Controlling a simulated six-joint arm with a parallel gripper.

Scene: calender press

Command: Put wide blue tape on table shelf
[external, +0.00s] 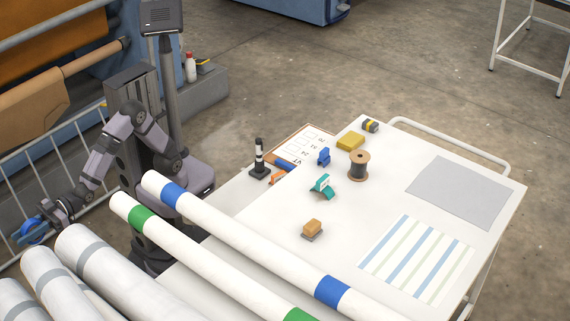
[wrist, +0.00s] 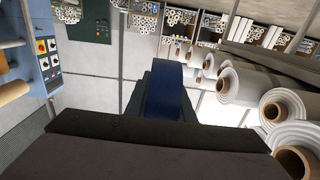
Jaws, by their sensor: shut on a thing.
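My gripper (external: 46,222) is at the far left of the external view, out beside my base and away from the table. It is shut on a blue tape roll (external: 32,231). In the wrist view the blue tape (wrist: 165,92) stands between the dark fingers, which hide part of it. The white table (external: 390,170) is at the right of the external view, and its top is well apart from the gripper. I cannot make out clearly which part of it is the shelf.
Long white rolls with blue and green bands (external: 235,235) lie across the front. The table top holds a wire spool (external: 359,165), a yellow block (external: 350,141), a teal clip tool (external: 322,186) and a grey mat (external: 460,192). A railing (external: 20,185) stands behind the gripper.

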